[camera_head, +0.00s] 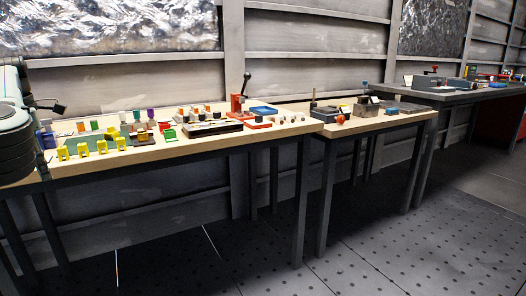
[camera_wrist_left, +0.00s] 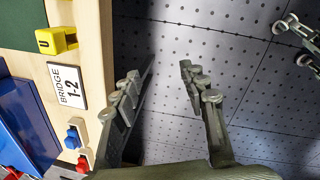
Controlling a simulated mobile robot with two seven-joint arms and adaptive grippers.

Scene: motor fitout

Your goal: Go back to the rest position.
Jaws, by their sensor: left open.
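Metal finger-like parts, apparently my right gripper (camera_wrist_left: 300,42), show at the upper right of that view, partly cut off. My right gripper does not show in the head view.
The bench carries yellow blocks (camera_head: 83,149), a red lever press (camera_head: 238,104) and a blue tray (camera_head: 263,110). A "BRIDGE 1-2" label (camera_wrist_left: 68,86) and a blue bin (camera_wrist_left: 22,125) lie near the bench edge. The perforated floor (camera_head: 370,250) in front is clear.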

